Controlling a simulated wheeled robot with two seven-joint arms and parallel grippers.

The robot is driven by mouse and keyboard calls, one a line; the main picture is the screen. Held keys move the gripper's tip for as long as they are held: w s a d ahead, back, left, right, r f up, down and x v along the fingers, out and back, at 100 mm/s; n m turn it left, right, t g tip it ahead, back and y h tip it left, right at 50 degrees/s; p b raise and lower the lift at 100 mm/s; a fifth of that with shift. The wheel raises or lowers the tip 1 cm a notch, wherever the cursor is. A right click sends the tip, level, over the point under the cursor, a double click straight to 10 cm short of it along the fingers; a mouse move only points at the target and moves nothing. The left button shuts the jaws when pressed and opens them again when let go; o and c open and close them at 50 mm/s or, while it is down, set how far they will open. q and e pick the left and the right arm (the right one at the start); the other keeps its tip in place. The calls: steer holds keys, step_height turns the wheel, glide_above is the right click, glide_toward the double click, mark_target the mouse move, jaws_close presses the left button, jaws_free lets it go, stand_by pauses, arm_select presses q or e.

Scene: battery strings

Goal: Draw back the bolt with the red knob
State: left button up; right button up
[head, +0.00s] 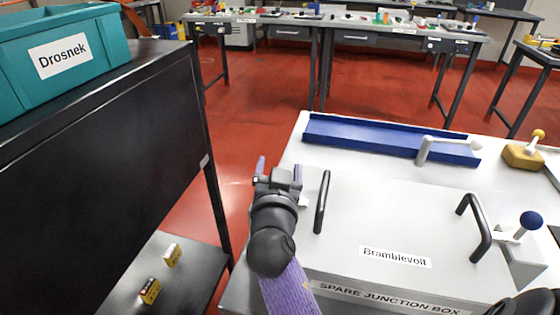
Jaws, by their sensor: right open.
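A white lidded box labelled "SPARE JUNCTION BOX" and "Bramblevolt" (350,270) fills the lower right. A blue knob (531,220) stands on a small stem at the box's right side. A small pale piece (304,203) shows at the box's left side, partly hidden by my right gripper. My right gripper (279,168) is open, fingers pointing away, over the box's left edge. My left gripper is not in view.
Two black handles (322,202) (482,228) rise from the lid. Behind it are a blue tray (350,136), a white-knobbed lever (424,150) and a yellow block with a yellow knob (523,156). A black shelf unit (100,150) with a teal bin (95,20) stands left.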

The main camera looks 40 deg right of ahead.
steer(key=shift+c, duration=0.2)
jaws_close()
stand_by(0.8)
stand_by(0.4)
